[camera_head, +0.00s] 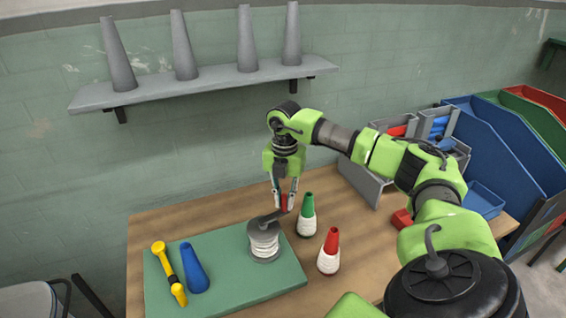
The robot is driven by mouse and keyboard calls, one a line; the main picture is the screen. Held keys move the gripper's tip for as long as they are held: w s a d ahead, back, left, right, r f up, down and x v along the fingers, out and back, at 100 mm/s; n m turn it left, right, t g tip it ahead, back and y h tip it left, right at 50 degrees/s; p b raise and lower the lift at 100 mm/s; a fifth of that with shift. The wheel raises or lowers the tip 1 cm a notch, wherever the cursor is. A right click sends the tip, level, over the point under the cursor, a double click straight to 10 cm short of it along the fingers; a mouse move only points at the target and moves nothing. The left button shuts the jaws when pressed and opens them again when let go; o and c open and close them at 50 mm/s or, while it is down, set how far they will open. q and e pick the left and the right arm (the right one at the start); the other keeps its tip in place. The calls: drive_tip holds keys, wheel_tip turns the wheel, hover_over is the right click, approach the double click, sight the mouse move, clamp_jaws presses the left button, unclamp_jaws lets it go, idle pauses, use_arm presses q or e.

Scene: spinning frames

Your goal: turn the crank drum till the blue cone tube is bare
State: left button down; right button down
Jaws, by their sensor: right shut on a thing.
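The crank drum (264,243), a grey-topped drum wound with white thread, stands on the green mat (225,290) near its right end. My right gripper (284,205) points down over it and is shut on the red crank handle (284,202). The blue cone tube (194,269) lies tilted on the mat left of the drum, with no thread visible on it. A green cone (308,213) and a red cone (329,250), both with white thread wound low down, stand right of the drum on the table. My left gripper is not in view.
A yellow tool (167,270) lies on the mat left of the blue cone. The wooden table (205,215) is clear behind the mat. A grey rack (365,178) and a small red block (402,218) are at the right. A wall shelf (210,83) holds several grey cones.

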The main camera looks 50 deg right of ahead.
idle(0.3)
drive_tip(key=c, duration=2)
unclamp_jaws()
drive_tip(key=shift+o, duration=0.2)
drive_tip(key=shift+r, duration=0.15)
wheel_tip(320, 180, up, 12)
